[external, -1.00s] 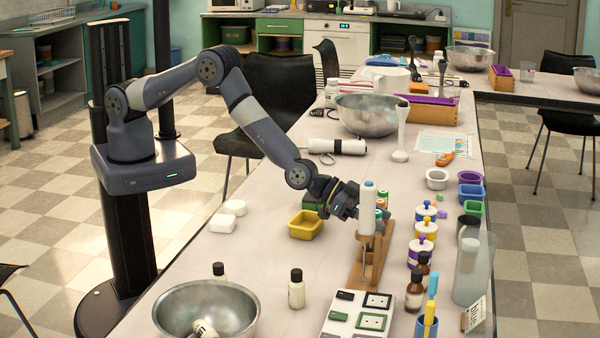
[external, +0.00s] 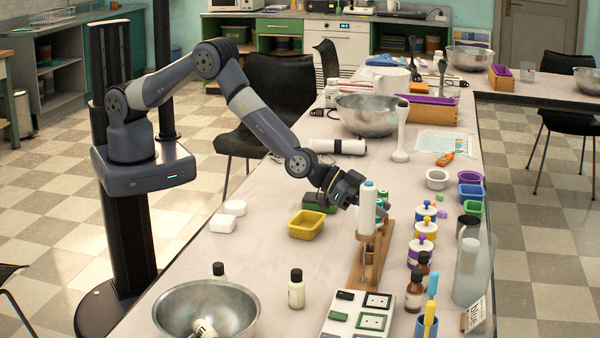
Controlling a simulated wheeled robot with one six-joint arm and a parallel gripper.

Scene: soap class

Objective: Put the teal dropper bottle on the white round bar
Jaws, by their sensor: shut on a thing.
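My gripper (external: 379,208) is over the wooden rack (external: 374,262) at the right of the table. It is shut on what looks like the teal dropper bottle (external: 383,195), of which only small teal bits show. The tall white stick with a teal top in front hides most of the fingers and the bottle. The white round bar (external: 235,207) lies flat on the table at the left edge, left of my gripper. Nothing is seen on top of it.
A white square bar (external: 222,223) lies just in front of the round one. A yellow tray (external: 306,225) and a dark green tray (external: 318,205) stand between bars and rack. A metal bowl (external: 205,305) and small dark-capped bottles (external: 296,289) are nearer the camera.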

